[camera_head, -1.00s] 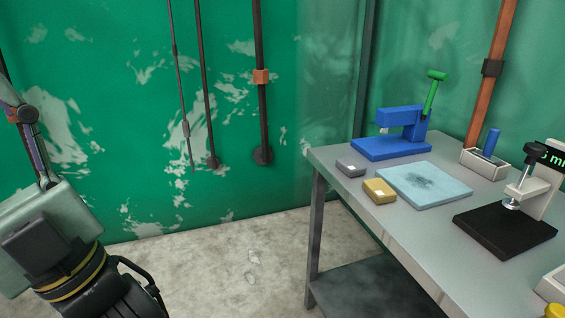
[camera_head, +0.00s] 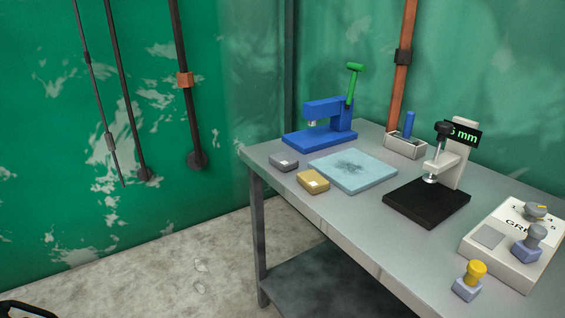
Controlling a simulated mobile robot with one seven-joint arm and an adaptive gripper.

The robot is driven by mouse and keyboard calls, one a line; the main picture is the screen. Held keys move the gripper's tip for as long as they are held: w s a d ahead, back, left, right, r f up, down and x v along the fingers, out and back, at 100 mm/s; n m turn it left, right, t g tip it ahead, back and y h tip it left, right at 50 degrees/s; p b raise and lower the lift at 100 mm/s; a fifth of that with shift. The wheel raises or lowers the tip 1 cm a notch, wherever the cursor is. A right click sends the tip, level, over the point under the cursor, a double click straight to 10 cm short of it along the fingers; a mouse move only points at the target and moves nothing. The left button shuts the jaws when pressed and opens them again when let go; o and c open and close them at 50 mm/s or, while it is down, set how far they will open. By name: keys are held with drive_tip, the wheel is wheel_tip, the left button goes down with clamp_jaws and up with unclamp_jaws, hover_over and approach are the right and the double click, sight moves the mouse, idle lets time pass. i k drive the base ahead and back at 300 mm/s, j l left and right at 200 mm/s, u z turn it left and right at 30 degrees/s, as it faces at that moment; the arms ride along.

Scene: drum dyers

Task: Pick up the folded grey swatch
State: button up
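The folded grey swatch (camera_head: 284,162) is a small dark grey block with a pale label on top. It lies flat on the grey table (camera_head: 353,224) near its left corner. A mustard-yellow folded swatch (camera_head: 313,182) of similar shape lies just in front of it, apart from it. My gripper's fingers are not in view. Only a small black piece, perhaps of my arm, shows at the bottom left corner.
A pale blue pad (camera_head: 354,170) lies right of the swatches. A blue press (camera_head: 322,126) with a green handle stands behind them. A black-based gauge (camera_head: 427,202), a small holder (camera_head: 405,145), a white scale (camera_head: 510,244) and a yellow-knobbed weight (camera_head: 468,281) stand further right.

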sight(285, 162)
drive_tip(key=i+j, duration=0.35)
drive_tip(key=i+j+z, duration=0.1)
drive_tip(key=i+j, duration=0.25)
drive_tip(key=j, duration=0.25)
drive_tip(key=i+j, duration=0.35)
drive_tip(key=j+z, duration=0.05)
drive_tip(key=j, duration=0.05)
